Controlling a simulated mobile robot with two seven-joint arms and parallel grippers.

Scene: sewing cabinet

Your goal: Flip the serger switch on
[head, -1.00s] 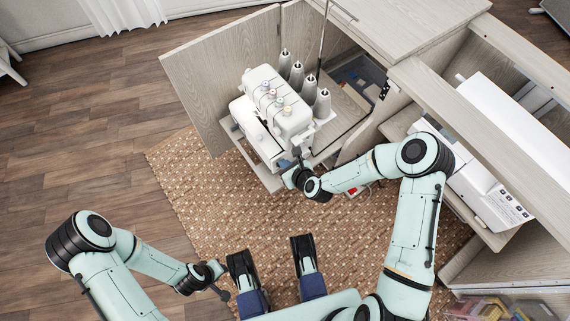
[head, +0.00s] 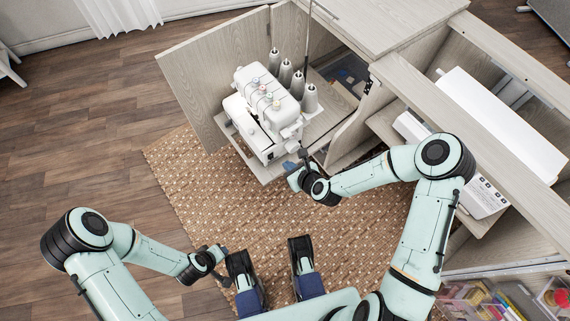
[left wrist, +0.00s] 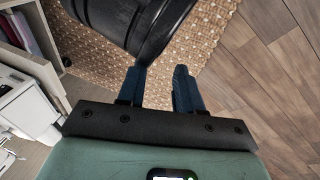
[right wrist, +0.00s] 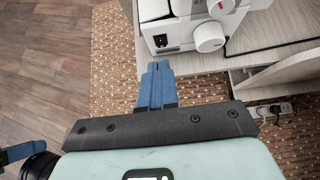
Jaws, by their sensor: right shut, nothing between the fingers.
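The white serger (head: 270,105) stands on a shelf of the open cabinet, with several grey thread cones behind it. In the right wrist view its side shows a black switch panel (right wrist: 160,41) beside a white round knob (right wrist: 209,36). The switch's position is too small to tell. My right gripper (right wrist: 157,66) is shut and empty, its blue fingertips just below the panel, apparently apart from it. In the head view my right gripper (head: 292,168) is at the serger's near right corner. My left gripper (left wrist: 160,74) is open and empty, away from the serger, above the rug.
The open cabinet door (head: 205,75) stands left of the serger. A second white machine (head: 482,198) sits in the cabinet on the right. A power strip (right wrist: 272,109) lies low on the right.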

